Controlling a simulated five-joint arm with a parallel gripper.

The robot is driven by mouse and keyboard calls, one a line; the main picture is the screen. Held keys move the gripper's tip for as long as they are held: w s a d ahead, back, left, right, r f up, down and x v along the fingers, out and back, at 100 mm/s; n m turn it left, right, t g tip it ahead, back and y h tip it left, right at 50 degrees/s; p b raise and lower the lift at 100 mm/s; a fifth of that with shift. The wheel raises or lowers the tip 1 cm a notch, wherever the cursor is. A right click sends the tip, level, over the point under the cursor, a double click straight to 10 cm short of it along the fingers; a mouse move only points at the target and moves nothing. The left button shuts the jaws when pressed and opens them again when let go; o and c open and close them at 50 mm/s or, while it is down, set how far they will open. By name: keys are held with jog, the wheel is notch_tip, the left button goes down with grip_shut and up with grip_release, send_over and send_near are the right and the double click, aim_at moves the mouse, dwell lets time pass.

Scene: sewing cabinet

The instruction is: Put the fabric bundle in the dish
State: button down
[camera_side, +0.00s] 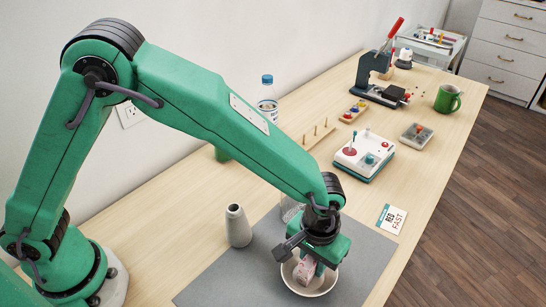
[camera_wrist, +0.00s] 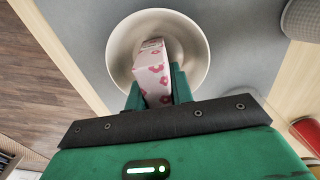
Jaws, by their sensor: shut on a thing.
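The fabric bundle (camera_wrist: 152,70) is white or pale pink with a red-pink print. My gripper (camera_wrist: 154,92) is shut on it, with a green finger on each side. The dish (camera_wrist: 118,52) is a round, cream-white bowl, seen below the bundle in the wrist view. In the side view the bundle (camera_side: 306,268) hangs from my gripper (camera_side: 312,262) at the dish (camera_side: 310,291), inside its outline. I cannot tell whether the bundle touches the dish's bottom. My gripper hides part of the dish's far rim.
The dish stands on a grey mat (camera_side: 235,277). A card (camera_side: 391,219) lies to the right. A bottle (camera_side: 267,97), a white device (camera_side: 364,155), a press (camera_side: 380,80) and a green mug (camera_side: 447,98) stand farther back.

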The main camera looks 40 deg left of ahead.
jog(key=shift+f, duration=0.2)
jog(key=c, duration=1.2)
grip_release()
jog(key=shift+r, duration=0.1)
notch_tip(320, 180, up, 12)
jog(key=shift+r, duration=0.1)
jog(key=shift+a, duration=0.1)
